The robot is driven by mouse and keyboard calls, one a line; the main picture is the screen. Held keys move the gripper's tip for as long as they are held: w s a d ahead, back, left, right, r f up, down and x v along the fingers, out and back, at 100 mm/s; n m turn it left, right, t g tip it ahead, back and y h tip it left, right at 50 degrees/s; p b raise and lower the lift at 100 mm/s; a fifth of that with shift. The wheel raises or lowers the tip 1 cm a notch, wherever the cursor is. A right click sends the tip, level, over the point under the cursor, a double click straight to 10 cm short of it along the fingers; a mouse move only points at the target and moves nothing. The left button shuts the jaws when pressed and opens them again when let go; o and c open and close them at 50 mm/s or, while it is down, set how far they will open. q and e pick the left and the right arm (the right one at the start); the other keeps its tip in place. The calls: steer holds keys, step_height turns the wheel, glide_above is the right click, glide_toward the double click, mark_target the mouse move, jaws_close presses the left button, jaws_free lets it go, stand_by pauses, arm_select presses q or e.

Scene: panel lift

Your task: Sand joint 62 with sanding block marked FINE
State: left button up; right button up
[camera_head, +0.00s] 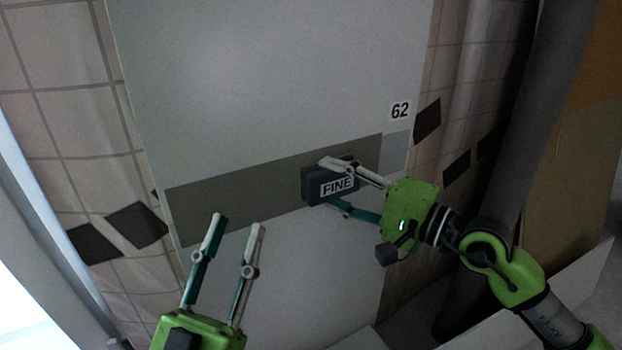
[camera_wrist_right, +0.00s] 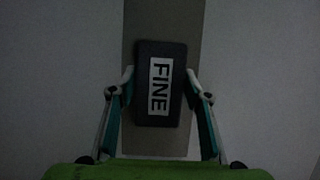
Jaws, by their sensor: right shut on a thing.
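The dark sanding block marked FINE (camera_head: 318,190) is against the grey joint band on the pale panel. My right gripper (camera_head: 345,185) is shut on it, one finger on each side. In the right wrist view the block (camera_wrist_right: 160,118) sits between the two fingers, over the band (camera_wrist_right: 162,20). Joint 62 (camera_head: 230,195) is a band across the panel, with the label 62 (camera_head: 400,111) above its right end. The band is darker left of the block and lighter at the far right. My left gripper (camera_head: 238,220) is open and empty, in front of the panel's lower left.
The panel (camera_head: 270,70) stands before a tiled wall (camera_head: 60,110) with dark diamond tiles. A dark column (camera_head: 520,120) and a brown board (camera_head: 570,150) stand at the right. White box-like surfaces (camera_head: 500,320) lie at the lower right.

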arm_select(q)
steer(key=shift+s+r, duration=0.1)
steer(key=shift+s+r+t, duration=0.2)
steer(key=shift+r+t, duration=0.05)
steer(key=shift+t, duration=0.05)
steer(key=shift+s+r+h, duration=0.25)
steer(key=shift+r+h, duration=0.05)
steer(key=shift+r, duration=0.1)
steer(key=shift+s+r+t, duration=0.25)
steer(key=shift+s+t, duration=0.05)
steer(key=shift+s, duration=0.05)
arm_select(e)
steer(key=shift+w, duration=0.1)
arm_select(q)
steer(key=shift+b, duration=0.3)
